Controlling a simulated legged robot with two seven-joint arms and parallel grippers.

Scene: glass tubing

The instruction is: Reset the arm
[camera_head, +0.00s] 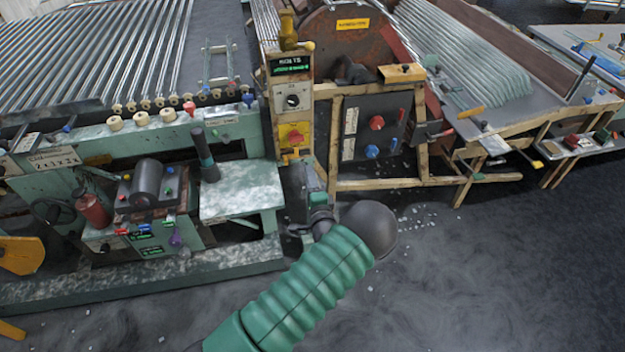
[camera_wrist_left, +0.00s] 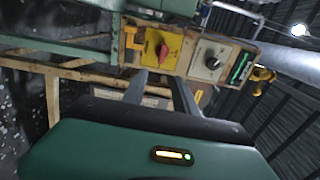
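My left arm (camera_head: 305,287), with a green ribbed sleeve, reaches up from the bottom of the head view. My left gripper (camera_head: 310,178) is in front of the foot of a control post (camera_head: 292,98). In the left wrist view, the two grey fingers of the left gripper (camera_wrist_left: 160,90) stand apart with nothing visible between them. Beyond them are a yellow switch plate (camera_wrist_left: 158,50) with a red knob and a grey dial (camera_wrist_left: 212,60). I cannot tell how far the fingertips are from the plate. My right gripper is in neither view.
A green machine (camera_head: 240,190) with a red extinguisher (camera_head: 92,208) stands at left. A wooden-framed machine (camera_head: 425,183) stands right of the post. Glass tubes (camera_head: 90,45) lie behind. Pale fragments litter the dark floor (camera_head: 470,270), which is otherwise clear at lower right.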

